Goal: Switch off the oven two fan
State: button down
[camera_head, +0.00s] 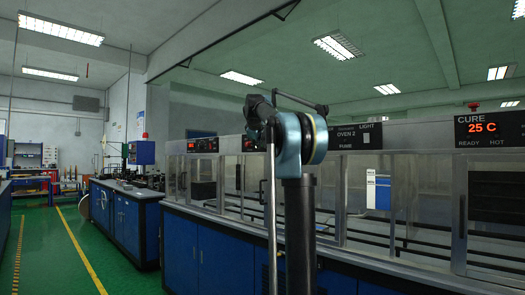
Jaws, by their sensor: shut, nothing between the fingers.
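The oven 2 panel (347,137) is a dark strip on the top rail of the glass-fronted oven row, right of centre. It reads "OVEN 2", with "LIGHT" and "FUME" beside it. A small pale switch (366,138) sits under "LIGHT". No switch that I can read as a fan switch shows. My arm (293,140) stands in front of the panel's left side and hides what is there. My gripper cannot be made out in this view.
Right of it, the "CURE" display (482,128) shows 25 C in red. Glass doors with upright handles (462,215) run below the panels, above blue cabinets (218,258). A blue bench (125,222) stands farther left. The green floor (60,262) at left is clear.

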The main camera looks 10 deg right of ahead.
jog(key=shift+d, duration=0.1)
dwell(0.5)
jog(key=shift+w+d, duration=0.15)
jog(key=shift+d, duration=0.1)
jog(key=shift+w+d, duration=0.15)
jog(key=shift+d, duration=0.05)
dwell(0.8)
dwell(0.3)
jog(key=shift+s+a+r, duration=0.1)
jog(key=shift+s+a, duration=0.35)
jog(key=shift+a, duration=0.15)
jog(key=s+a, duration=0.3)
jog(key=a, duration=0.1)
jog(key=shift+r, duration=0.3)
dwell(0.5)
